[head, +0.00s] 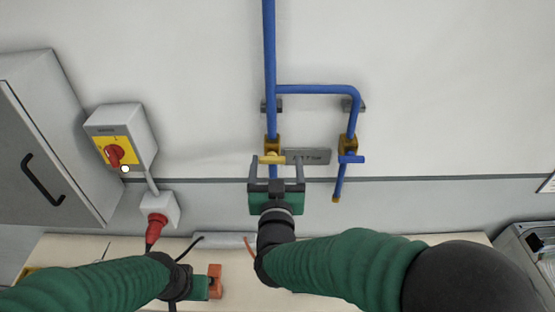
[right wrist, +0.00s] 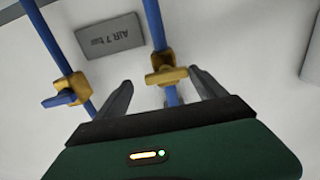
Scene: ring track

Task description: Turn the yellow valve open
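The yellow valve (head: 271,157) sits on the left blue pipe, its handle lying sideways across the pipe. It also shows in the right wrist view (right wrist: 166,75). My right gripper (head: 277,160) is open, with one grey finger on each side of the valve. Both fingers look apart from the handle, and nothing is held. In the right wrist view the fingers (right wrist: 160,86) also straddle the pipe below the handle. My left gripper (head: 200,288) is low at the left, its green body partly visible; I cannot make out its fingers.
A blue-handled valve (head: 351,159) is on the right branch pipe, beside a grey air sign (head: 307,156). A red and yellow switch box (head: 122,140), a red plug (head: 155,226) and a grey cabinet (head: 50,150) are at left. An orange object (head: 214,280) is by my left gripper.

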